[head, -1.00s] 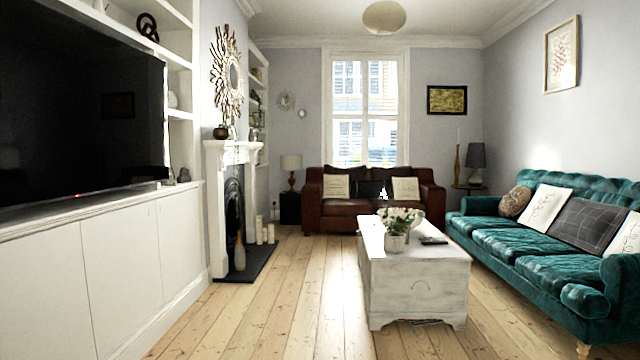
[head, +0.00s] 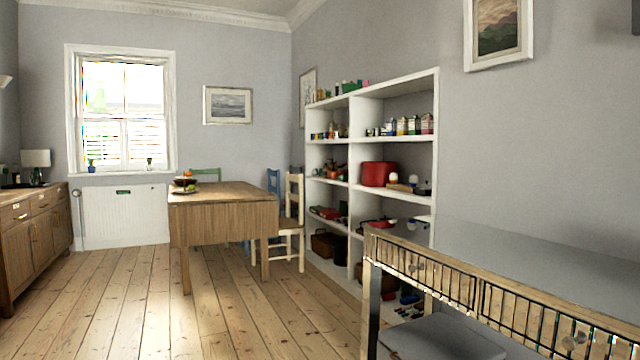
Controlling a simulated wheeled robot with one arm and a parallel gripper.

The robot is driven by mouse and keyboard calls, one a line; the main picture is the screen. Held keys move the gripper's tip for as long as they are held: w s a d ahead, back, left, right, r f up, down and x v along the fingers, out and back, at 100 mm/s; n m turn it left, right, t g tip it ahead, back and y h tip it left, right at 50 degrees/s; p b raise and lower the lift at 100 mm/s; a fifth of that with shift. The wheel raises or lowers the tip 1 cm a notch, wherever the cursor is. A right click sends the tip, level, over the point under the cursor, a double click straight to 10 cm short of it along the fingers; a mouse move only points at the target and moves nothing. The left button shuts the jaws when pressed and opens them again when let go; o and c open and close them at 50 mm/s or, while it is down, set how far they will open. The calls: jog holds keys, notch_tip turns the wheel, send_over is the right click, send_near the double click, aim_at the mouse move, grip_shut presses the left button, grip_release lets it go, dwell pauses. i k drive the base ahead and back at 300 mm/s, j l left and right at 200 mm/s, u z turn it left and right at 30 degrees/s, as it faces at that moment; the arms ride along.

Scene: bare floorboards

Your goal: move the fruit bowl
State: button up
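A small bowl (head: 185,189) with what looks like fruit in it sits on the left part of the wooden dining table (head: 222,212), across the room in the head view. An orange item shows at its top; the details are too small to tell. The bowl stands well away from me. My gripper is not in view.
Bare floorboards (head: 135,300) are clear in front and to the left. A white shelf unit (head: 345,190) lines the right wall. A grey-topped table (head: 540,260) stands close at right. Chairs (head: 292,215) flank the dining table; a wooden sideboard (head: 38,240) is at left.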

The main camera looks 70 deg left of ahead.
aim_at(177, 182)
jog(key=u, duration=3.15)
jog(key=i, duration=4.7)
jog(key=i+j+u, duration=0.15)
jog(key=i+u, duration=0.2)
jog(key=i, duration=0.35)
jog(key=i+u, duration=0.35)
jog(key=i, duration=0.35)
jog(key=i+l+u, duration=0.35)
jog(key=i, duration=0.35)
jog(key=i+z, duration=0.2)
jog(key=i, duration=0.35)
jog(key=i+j+z, duration=0.15)
jog(key=i, duration=0.35)
jog(key=i+j+z, duration=0.2)
jog(key=i, duration=0.35)
jog(key=i+j+z, duration=0.15)
jog(key=i, duration=0.4)
